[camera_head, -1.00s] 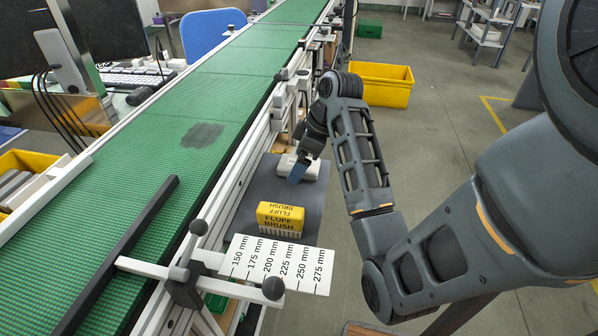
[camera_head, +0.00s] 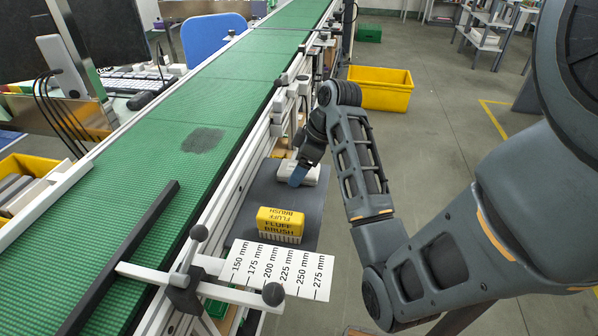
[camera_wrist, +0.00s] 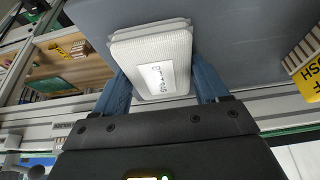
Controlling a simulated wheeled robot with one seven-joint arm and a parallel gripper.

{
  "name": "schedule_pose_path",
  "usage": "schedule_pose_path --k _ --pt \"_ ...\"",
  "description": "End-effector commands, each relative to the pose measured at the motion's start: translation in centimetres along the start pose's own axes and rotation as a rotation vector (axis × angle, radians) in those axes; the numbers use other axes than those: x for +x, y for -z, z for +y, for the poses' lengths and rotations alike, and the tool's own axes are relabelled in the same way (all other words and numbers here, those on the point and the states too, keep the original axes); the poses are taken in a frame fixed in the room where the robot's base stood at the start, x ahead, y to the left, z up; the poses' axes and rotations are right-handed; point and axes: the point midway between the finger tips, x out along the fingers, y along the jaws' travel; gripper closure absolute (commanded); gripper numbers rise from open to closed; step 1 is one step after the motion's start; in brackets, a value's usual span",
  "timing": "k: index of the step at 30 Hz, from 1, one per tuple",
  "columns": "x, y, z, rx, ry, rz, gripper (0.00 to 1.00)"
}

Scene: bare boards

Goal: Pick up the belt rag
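The belt rag (camera_head: 309,174) is a pale, flat, folded block lying on a dark grey shelf (camera_head: 262,193) beside the conveyor. In the wrist view the rag (camera_wrist: 150,55) is white and ribbed, with a printed label on its near part. My gripper (camera_head: 297,176) reaches down at the rag from the right. In the wrist view my gripper (camera_wrist: 164,88) has its two blue fingers apart, one on each side of the near part of the rag. The fingertips are partly hidden, and I cannot tell whether they touch it.
A yellow fluff brush (camera_head: 280,222) stands on the same shelf, nearer me. A white millimetre scale plate (camera_head: 275,268) and black-knobbed clamp stick out below it. The green conveyor (camera_head: 195,190) runs along the left. A yellow bin (camera_head: 380,92) stands on the floor behind.

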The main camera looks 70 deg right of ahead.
Motion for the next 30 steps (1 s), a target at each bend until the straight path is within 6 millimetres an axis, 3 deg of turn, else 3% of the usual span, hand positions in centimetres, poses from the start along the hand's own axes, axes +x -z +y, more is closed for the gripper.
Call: schedule_pose_path --k 8,19,28,30 --pt "0.0 0.0 0.0 0.000 0.000 0.000 0.57" --pt "-0.2 0.1 0.0 -0.001 0.000 -0.001 0.57" --pt "-4.6 1.9 0.0 0.000 0.000 -0.001 0.57" --pt "-5.9 1.6 1.2 0.006 -0.002 -0.001 0.57"
